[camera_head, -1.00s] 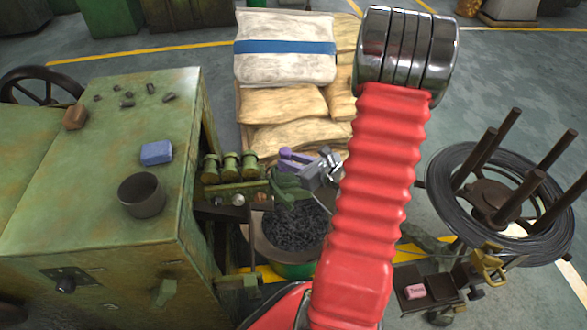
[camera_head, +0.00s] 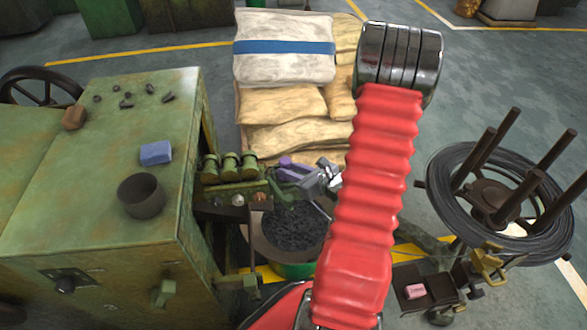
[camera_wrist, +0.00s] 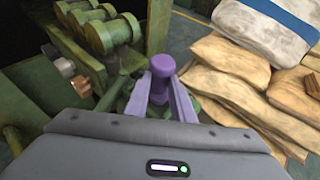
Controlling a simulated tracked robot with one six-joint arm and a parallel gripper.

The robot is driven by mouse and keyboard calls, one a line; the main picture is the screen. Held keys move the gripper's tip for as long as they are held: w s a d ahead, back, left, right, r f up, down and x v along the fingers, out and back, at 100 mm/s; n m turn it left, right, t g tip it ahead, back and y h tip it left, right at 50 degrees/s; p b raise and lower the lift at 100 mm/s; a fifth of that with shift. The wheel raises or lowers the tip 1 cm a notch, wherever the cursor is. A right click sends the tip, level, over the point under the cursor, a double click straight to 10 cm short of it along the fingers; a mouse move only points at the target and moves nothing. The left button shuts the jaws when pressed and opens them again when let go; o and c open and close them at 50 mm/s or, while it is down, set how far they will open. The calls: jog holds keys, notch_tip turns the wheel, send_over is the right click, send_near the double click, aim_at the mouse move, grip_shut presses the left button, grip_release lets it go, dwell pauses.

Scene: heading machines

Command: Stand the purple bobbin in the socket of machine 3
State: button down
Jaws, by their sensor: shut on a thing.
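The purple bobbin (camera_wrist: 162,72) stands between the fingers of my gripper (camera_wrist: 163,92) in the wrist view, its round head showing above them. My gripper is shut on it. In the head view the bobbin (camera_head: 286,162) is a small purple shape at the tip of my gripper (camera_head: 290,170), beside the green machine's bracket (camera_head: 232,188). Green metalwork lies just below and beside the bobbin in the wrist view. I cannot tell whether the bobbin touches it. The bobbin's lower end and any socket under it are hidden.
Three green rollers (camera_head: 230,166) stand on the machine's side. A tub of dark pieces (camera_head: 292,228) is below my gripper. Stacked sacks (camera_head: 284,104) lie behind it. A wire-coil stand (camera_head: 500,195) is at right. A blue block (camera_head: 156,153) and dark cup (camera_head: 141,195) rest on the machine top.

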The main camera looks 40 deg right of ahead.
jog(key=shift+f, duration=0.2)
jog(key=c, duration=1.4)
grip_release()
jog(key=shift+r, duration=0.1)
jog(key=shift+r, duration=0.15)
jog(key=shift+v, duration=6)
